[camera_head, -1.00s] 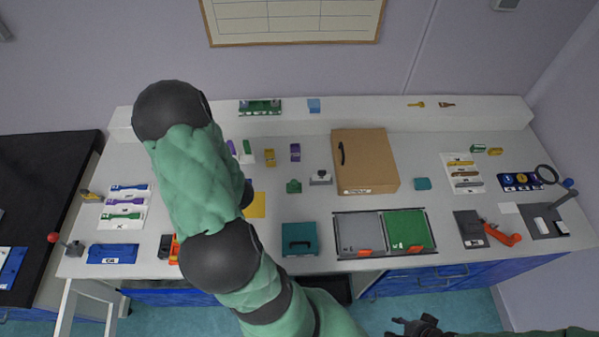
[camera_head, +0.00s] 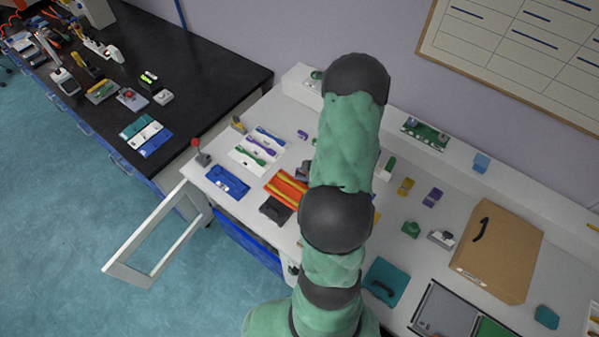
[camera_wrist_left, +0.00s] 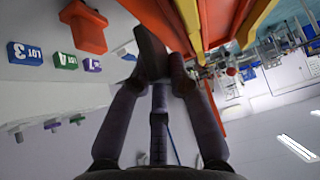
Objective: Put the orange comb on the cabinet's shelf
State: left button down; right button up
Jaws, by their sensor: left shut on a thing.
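My left arm crosses the middle of the head view and hides most of its gripper. In the left wrist view my left gripper (camera_wrist_left: 165,58) is closed, its dark fingertips against a long orange and yellow piece (camera_wrist_left: 205,22), which I take for the orange comb; the exact grip is partly hidden. In the head view an orange and yellow striped shape (camera_head: 286,189) shows just left of my arm; I cannot tell whether it touches the bench. A white-framed door (camera_head: 155,238) stands open at the bench's left end. No cabinet shelf shows clearly. My right gripper is out of view.
A black box (camera_head: 275,210) and a blue tray (camera_head: 228,182) are near the striped shape. A white card (camera_head: 258,149) holds coloured strips. A red-knobbed lever (camera_head: 198,150) stands at the bench corner. A cardboard box (camera_head: 497,250) stands right. A black bench (camera_head: 205,75) is at left.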

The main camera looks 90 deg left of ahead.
pick_arm(q)
jog(key=a+f, duration=0.2)
jog(key=s+a+f+b, duration=0.1)
jog(key=a+f, duration=0.1)
jog(key=s+a+f, duration=0.1)
jog(key=a+f, duration=0.1)
jog(key=a, duration=0.1)
jog(key=shift+f, duration=0.35)
jog(key=shift+a+f+b, duration=0.2)
jog(key=shift+f+b, duration=0.45)
jog(key=shift+f, duration=1.05)
jog(key=shift+f, duration=0.2)
jog(key=c, duration=1.2)
grip_release()
jog(key=shift+o, duration=0.2)
jog(key=shift+r, duration=0.1)
